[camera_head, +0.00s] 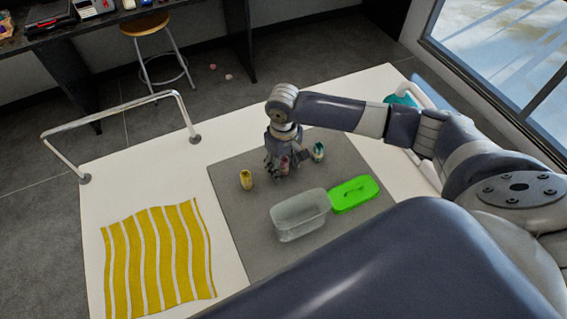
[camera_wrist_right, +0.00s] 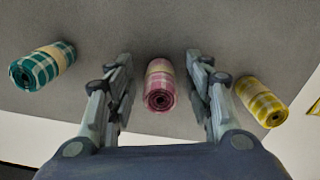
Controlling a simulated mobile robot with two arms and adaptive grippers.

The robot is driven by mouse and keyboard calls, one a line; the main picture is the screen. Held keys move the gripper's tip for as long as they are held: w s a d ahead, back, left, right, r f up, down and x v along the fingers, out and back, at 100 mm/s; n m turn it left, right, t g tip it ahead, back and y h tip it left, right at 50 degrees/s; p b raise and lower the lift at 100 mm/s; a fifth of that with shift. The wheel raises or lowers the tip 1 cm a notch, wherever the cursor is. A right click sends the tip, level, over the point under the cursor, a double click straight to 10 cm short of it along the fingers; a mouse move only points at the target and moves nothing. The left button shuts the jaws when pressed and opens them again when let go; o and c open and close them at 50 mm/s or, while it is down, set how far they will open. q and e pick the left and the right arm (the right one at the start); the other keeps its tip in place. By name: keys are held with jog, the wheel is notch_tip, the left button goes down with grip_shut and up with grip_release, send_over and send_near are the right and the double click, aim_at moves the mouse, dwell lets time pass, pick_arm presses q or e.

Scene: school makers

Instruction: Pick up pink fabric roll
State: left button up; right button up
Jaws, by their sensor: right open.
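The pink fabric roll (camera_wrist_right: 160,88) is a checked roll with a pale band around it. In the right wrist view it lies midway between the two open fingers, with a gap on both sides. My right gripper (camera_wrist_right: 160,95) is open and points down over the roll. In the head view the right gripper (camera_head: 282,165) is over the grey mat (camera_head: 240,222), and the pink roll (camera_head: 284,164) is partly hidden by its fingers. My left gripper is not in view.
A teal checked roll (camera_wrist_right: 42,66) and a yellow checked roll (camera_wrist_right: 261,101) stand either side of the pink one. A clear bin (camera_head: 300,215) and its green lid (camera_head: 353,194) are nearer. A yellow striped cloth (camera_head: 158,258) lies on the white table at left.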

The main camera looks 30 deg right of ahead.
jog(key=c, duration=1)
jog(key=shift+o, duration=0.2)
